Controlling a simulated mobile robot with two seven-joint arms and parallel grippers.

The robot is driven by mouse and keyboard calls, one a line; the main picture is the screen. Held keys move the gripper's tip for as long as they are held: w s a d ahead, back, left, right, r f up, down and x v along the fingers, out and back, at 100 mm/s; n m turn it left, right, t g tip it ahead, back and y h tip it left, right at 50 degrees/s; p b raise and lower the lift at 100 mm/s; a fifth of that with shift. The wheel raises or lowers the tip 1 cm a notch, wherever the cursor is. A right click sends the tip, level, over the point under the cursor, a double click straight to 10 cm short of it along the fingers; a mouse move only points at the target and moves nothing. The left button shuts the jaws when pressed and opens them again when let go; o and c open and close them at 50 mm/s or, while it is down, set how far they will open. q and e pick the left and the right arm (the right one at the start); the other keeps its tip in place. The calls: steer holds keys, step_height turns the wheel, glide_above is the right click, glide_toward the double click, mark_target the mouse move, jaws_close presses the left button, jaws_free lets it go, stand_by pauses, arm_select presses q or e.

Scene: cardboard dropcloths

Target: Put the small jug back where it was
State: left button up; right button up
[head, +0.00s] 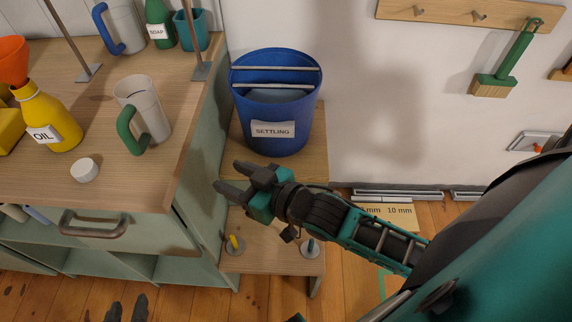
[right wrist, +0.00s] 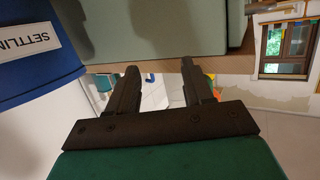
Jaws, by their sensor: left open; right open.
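A pale jug with a green handle (head: 144,104) stands upright on the wooden counter (head: 104,177), near its right edge. Another pale jug with a blue handle (head: 124,28) stands at the back of the counter. I cannot tell for sure which is the small one. My right gripper (head: 229,177) is open and empty, to the right of the counter and in front of the blue bucket. Its fingers also show apart in the right wrist view (right wrist: 158,82). My left gripper (head: 127,308) shows only its open fingertips at the bottom edge, in front of the cabinet.
The blue bucket marked SETTLING (head: 276,109) stands on a wooden step; it shows in the right wrist view (right wrist: 28,53). A yellow oil bottle (head: 47,117), white cap (head: 85,170), soap bottle (head: 160,25) and teal cup (head: 192,30) stand on the counter. Thin posts rise from it.

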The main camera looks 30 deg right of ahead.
steer(key=s+d+f+m+g+h, duration=0.1)
steer(key=s+d+f+h, duration=0.1)
steer(key=s+d+f, duration=0.1)
steer(key=s+d+f+m+g+h, duration=0.1)
steer(key=s+d+f+h, duration=0.1)
steer(key=s+f, duration=0.3)
step_height(320, 180, down, 3)
steer(key=shift+s+d+f+g, duration=0.15)
steer(key=shift+s+d+g, duration=0.2)
steer(key=shift+d, duration=0.35)
steer(key=shift+w, duration=0.1)
steer(key=shift+r+h+p, duration=0.3)
steer(key=shift+r+p, duration=0.65)
steer(key=shift+p, duration=0.15)
